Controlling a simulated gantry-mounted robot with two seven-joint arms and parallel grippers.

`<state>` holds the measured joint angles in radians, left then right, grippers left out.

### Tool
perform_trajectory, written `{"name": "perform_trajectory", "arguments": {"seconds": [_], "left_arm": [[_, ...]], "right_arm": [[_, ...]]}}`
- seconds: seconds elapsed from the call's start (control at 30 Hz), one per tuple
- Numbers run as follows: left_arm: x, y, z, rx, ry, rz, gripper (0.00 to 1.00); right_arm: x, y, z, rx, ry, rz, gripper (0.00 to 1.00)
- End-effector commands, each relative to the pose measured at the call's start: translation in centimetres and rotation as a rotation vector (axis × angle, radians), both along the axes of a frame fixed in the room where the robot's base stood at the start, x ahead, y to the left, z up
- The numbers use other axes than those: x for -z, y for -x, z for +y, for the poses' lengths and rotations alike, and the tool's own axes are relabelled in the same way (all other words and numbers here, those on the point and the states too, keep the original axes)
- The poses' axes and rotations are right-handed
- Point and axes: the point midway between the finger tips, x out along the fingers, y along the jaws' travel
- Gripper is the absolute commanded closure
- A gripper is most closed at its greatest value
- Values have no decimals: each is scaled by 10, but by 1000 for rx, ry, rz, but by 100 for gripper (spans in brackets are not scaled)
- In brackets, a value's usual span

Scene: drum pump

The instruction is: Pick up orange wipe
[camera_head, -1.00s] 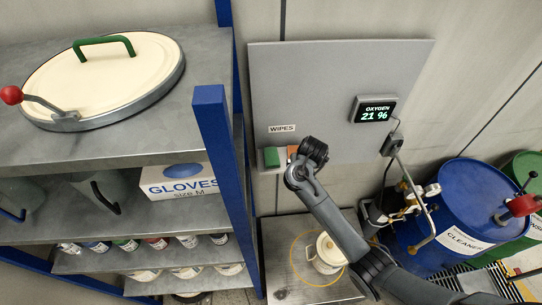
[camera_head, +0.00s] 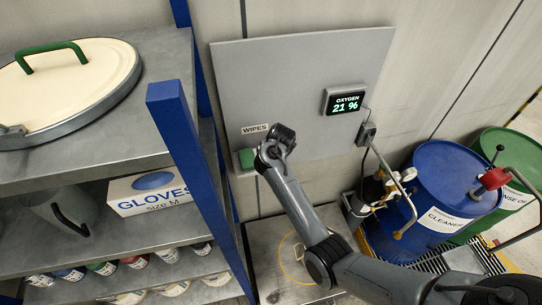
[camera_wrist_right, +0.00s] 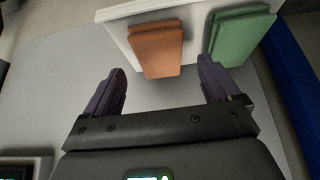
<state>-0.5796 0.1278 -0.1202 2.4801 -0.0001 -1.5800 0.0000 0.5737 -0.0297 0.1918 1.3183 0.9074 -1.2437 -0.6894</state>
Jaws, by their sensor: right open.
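The orange wipe (camera_wrist_right: 157,50) shows in the right wrist view as a flat orange pad in the white wipes holder (camera_wrist_right: 118,12). A green wipe (camera_wrist_right: 238,38) sits beside it, and also shows in the head view (camera_head: 246,158). My right gripper (camera_wrist_right: 160,82) is open and empty, with its two dark fingers apart and the orange wipe ahead between them, not touching. In the head view my right arm reaches up to the holder under the WIPES label (camera_head: 255,129) and hides the orange wipe. My left gripper is not in view.
A grey wall panel (camera_head: 300,65) carries an oxygen display (camera_head: 344,101). A blue shelf post (camera_head: 190,170) stands close left of the holder. Shelves with a lid (camera_head: 65,90) and gloves box (camera_head: 150,190) are at left. Blue (camera_head: 450,175) and green (camera_head: 518,165) drums stand at right.

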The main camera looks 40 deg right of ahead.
Motion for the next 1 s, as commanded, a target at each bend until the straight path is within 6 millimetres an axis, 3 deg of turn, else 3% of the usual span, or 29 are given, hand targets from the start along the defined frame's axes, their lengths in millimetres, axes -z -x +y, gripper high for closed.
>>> {"name": "perform_trajectory", "arguments": {"seconds": [0.2,0.53,0.9,1.0], "left_arm": [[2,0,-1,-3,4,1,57],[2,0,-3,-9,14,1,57],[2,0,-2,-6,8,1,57],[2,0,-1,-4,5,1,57]], "right_arm": [[21,-10,-5,0,-2,0,10],[25,-12,-5,0,0,0,12],[24,-12,-6,0,0,0,68],[24,-12,-6,0,0,0,70]]}}
